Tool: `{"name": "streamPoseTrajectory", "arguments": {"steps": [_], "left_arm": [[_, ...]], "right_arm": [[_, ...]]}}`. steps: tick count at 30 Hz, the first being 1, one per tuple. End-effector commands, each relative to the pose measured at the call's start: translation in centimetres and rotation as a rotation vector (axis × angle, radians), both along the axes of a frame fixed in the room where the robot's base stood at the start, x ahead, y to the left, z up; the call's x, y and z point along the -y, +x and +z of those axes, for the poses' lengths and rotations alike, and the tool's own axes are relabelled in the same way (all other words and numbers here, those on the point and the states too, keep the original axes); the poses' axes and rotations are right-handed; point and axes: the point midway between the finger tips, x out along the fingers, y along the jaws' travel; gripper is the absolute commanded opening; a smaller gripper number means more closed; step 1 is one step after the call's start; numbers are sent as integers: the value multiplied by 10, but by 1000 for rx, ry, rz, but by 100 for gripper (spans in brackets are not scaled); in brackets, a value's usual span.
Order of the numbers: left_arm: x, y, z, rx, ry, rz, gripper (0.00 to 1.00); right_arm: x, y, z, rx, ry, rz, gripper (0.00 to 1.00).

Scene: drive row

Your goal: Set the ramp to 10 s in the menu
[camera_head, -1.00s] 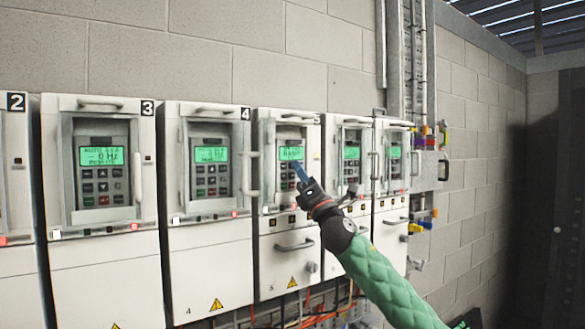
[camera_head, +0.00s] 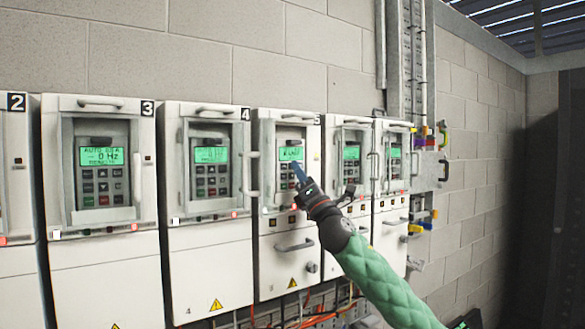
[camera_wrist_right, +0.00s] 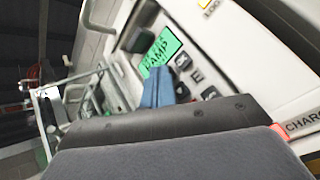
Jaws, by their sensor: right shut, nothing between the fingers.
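The drive marked 5 (camera_head: 262,228) has a recessed keypad panel with a lit green display (camera_head: 290,154) and small keys below it. In the right wrist view the same kind of display (camera_wrist_right: 161,51) shows tilted and reads RAMP on one line; its other text is too small to tell. Dark keys (camera_wrist_right: 183,62) lie beside it. My right gripper (camera_head: 297,167) is shut and empty, its blue fingertips at the keypad just under the display. The blue fingers (camera_wrist_right: 157,87) hide some keys in the wrist view; I cannot tell if they touch one. My left gripper is not in view.
Similar drives stand on both sides: drive 4 (camera_head: 206,258), drive 3 (camera_head: 105,275) and others to the right. Door handles (camera_head: 295,246) and panel frames stick out. Cables hang below. A block wall (camera_head: 330,60) is behind.

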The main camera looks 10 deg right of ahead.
Motion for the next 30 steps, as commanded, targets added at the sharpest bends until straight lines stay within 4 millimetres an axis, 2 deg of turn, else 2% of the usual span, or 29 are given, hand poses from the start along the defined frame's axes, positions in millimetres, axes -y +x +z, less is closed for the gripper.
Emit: {"name": "streamPoseTrajectory", "arguments": {"steps": [11, 22, 30], "left_arm": [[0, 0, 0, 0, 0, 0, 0], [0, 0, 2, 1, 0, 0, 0], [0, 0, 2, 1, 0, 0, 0]], "right_arm": [[0, 0, 0, 0, 0, 0, 0], [5, -13, 0, 0, 0, 0, 0], [5, -14, 0, 0, 0, 0, 0]]}}
